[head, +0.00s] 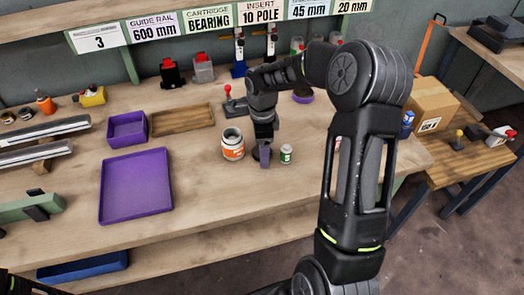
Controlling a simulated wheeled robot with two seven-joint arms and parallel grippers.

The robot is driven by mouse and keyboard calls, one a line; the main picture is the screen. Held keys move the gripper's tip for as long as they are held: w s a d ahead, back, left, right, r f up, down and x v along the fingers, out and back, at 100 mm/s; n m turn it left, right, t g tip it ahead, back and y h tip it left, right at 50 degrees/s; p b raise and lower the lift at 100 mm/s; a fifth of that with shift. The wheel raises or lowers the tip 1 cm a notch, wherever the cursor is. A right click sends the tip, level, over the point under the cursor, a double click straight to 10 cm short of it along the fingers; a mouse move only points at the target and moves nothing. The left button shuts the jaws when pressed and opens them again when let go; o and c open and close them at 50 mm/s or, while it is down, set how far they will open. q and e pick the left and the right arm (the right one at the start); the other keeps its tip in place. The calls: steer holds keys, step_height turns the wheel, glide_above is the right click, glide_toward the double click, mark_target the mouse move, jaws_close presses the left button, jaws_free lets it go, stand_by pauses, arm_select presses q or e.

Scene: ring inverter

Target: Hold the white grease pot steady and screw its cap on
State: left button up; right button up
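A white pot (232,144) with an orange label stands upright on the bench, just left of my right gripper. Its top looks grey and uncapped, though it is small in view. My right gripper (264,156) points down between this pot and a small green jar with a pale top (286,154). It appears apart from the pot. Whether its fingers are open or hold anything is not clear. I cannot make out a loose cap for the pot; my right arm covers part of the bench. My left gripper is not in view; only a dark bit of arm shows at the lower left corner.
A purple tray (136,186), a purple bin (127,129) and a wooden tray (182,119) lie left of the pot. A red-knobbed joystick (234,104) stands behind it. A cardboard box (430,104) is at right. The bench front before the pot is clear.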

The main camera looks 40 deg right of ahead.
stand_by(0.3)
steer(key=c, duration=1.4)
steer(key=shift+r, duration=0.15)
step_height(320, 180, up, 10)
steer(key=b, duration=0.1)
stand_by(0.4)
